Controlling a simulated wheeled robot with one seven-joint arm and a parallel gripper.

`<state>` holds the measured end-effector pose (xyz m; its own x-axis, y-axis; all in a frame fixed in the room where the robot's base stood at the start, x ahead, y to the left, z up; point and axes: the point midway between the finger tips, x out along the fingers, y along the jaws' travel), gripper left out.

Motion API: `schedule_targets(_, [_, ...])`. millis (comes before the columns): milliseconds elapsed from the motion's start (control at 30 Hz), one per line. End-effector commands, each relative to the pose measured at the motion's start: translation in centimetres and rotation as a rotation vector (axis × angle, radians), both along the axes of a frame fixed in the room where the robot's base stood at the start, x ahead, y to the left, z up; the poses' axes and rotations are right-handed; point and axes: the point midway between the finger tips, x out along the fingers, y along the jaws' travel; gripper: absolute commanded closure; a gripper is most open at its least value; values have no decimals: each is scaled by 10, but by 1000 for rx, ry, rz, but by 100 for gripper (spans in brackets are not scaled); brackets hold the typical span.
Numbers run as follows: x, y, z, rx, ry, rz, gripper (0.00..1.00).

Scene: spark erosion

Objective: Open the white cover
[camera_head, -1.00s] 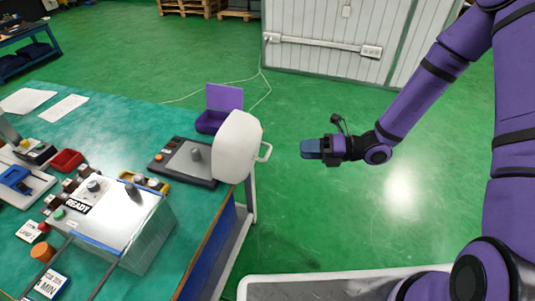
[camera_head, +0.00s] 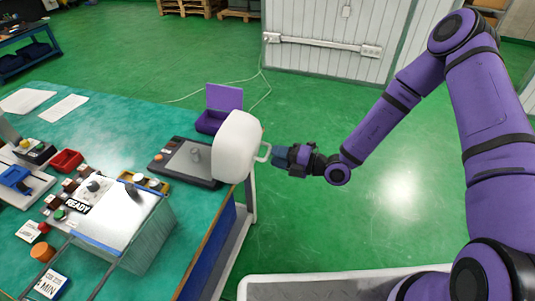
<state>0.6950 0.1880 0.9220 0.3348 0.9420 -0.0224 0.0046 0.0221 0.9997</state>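The white cover (camera_head: 237,146) stands at the right edge of the green table, at the right end of a dark base plate (camera_head: 182,172). Its white handle (camera_head: 265,152) sticks out to the right, over the table's edge. My gripper (camera_head: 277,157) is just right of the handle, with its fingertips at or very close to it. From this view I cannot tell whether the fingers touch the handle or are around it, nor how far apart they are.
A purple open box (camera_head: 211,122) stands behind the cover. A grey machine box (camera_head: 138,226) with knobs and a READY label stands at the front left. Papers (camera_head: 64,108) lie at the table's back left.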

Motion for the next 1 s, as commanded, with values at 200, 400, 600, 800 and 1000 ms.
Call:
schedule_targets(200, [9, 26, 0, 0, -2, 2, 63])
schedule_targets(400, [12, 33, 0, 1, -1, 0, 63])
schedule_targets(600, [12, 33, 0, 1, -1, 0, 63])
schedule_targets(800, [12, 33, 0, 1, -1, 0, 100])
schedule_targets(1000, [12, 33, 0, -3, -1, 1, 100])
